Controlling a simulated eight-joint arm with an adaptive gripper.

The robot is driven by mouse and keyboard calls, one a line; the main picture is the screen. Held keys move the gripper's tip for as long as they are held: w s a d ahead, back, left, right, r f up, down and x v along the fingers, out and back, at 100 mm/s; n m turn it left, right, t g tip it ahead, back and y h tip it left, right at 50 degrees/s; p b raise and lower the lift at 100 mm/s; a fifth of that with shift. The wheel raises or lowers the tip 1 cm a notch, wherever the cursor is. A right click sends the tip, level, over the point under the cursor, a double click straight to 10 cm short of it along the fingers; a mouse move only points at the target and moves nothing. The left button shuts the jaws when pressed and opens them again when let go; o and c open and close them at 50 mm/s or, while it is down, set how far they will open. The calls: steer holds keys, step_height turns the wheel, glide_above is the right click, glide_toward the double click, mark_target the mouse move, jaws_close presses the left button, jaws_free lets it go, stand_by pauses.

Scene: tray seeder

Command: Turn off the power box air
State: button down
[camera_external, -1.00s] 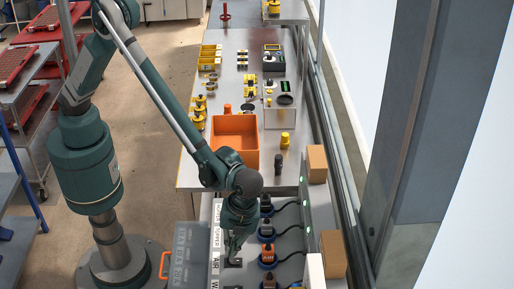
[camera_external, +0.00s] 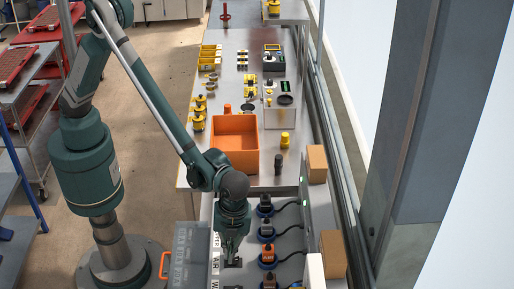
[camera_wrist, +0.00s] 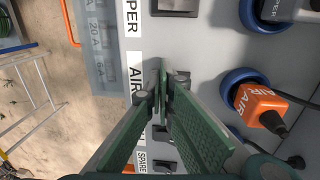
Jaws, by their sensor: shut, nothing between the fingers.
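The power box (camera_wrist: 212,50) is a grey panel with a column of white labels and dark rocker switches. The AIR label (camera_wrist: 135,78) is just left of my gripper (camera_wrist: 163,82) in the wrist view. My gripper is shut and empty, its green fingertips over the AIR row. The dark AIR switch (camera_wrist: 181,76) is mostly hidden behind the fingertips, so its position and any contact cannot be told. An orange plug marked AIR (camera_wrist: 258,103) sits in a blue-ringed socket on the right. In the external view my gripper (camera_external: 231,255) is low over the box.
Cables run right from the plugs. A grey transparent cover (camera_external: 190,255) with an orange handle is on the left. An orange bin (camera_external: 235,122) stands on the bench beyond.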

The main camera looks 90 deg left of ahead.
steer(key=shift+w+r, duration=0.1)
steer(key=shift+w, duration=0.2)
steer(key=shift+w, duration=0.45)
steer(key=shift+r, duration=0.1)
steer(key=shift+r, duration=0.1)
step_height(320, 180, up, 14)
steer(key=s, duration=0.2)
steer(key=shift+s+f, duration=0.25)
steer(key=shift+s, duration=0.05)
stand_by(0.4)
stand_by(0.4)
steer(key=shift+a, duration=0.1)
